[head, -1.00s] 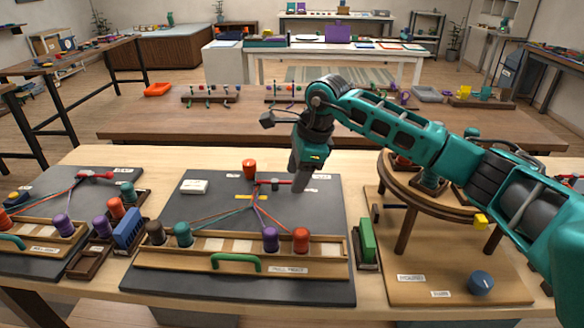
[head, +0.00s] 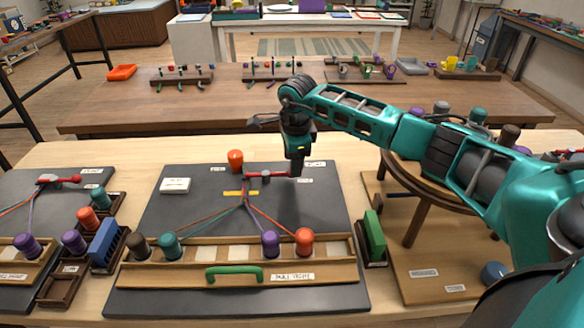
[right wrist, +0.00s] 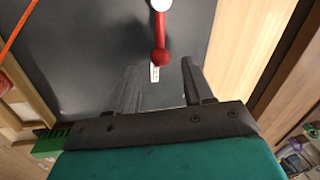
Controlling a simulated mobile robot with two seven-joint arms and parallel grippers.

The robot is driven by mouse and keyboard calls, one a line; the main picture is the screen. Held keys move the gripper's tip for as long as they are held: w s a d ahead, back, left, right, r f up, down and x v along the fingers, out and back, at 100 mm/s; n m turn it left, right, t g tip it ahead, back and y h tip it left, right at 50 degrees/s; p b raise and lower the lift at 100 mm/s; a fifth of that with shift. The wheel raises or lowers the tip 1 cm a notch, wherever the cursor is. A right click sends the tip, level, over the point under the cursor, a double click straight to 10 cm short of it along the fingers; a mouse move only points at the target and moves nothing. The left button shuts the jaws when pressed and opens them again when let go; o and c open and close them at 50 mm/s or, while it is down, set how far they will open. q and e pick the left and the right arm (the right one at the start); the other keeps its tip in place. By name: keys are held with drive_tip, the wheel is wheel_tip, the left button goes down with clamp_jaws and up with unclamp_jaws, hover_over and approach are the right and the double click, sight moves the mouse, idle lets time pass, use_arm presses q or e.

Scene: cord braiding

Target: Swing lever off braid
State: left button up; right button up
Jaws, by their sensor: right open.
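The red lever (head: 258,175) lies across the upper part of the middle dark board (head: 320,215), at the top end of the gathered cords (head: 244,202). Its right end is beside my right gripper (head: 297,172), which points down over the board. In the right wrist view, the lever's red ball-ended handle (right wrist: 161,38) reaches toward the space between the open fingers (right wrist: 158,82). Its white pivot is at the top edge. The fingers are apart and hold nothing. My left gripper is in no view.
An orange-red bobbin (head: 235,160) stands just behind the lever. Several bobbins stand on the wooden rack (head: 200,253) with a green handle (head: 234,273). A green block (head: 374,233) and a round wooden stand (head: 408,180) are at right. The board right of the cords is clear.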

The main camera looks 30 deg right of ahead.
drive_tip(key=shift+w+d+f, duration=0.1)
drive_tip(key=shift+w+f, duration=0.1)
drive_tip(key=shift+f, duration=0.65)
drive_tip(key=shift+w+f, duration=0.15)
drive_tip(key=shift+f, duration=0.65)
clamp_jaws()
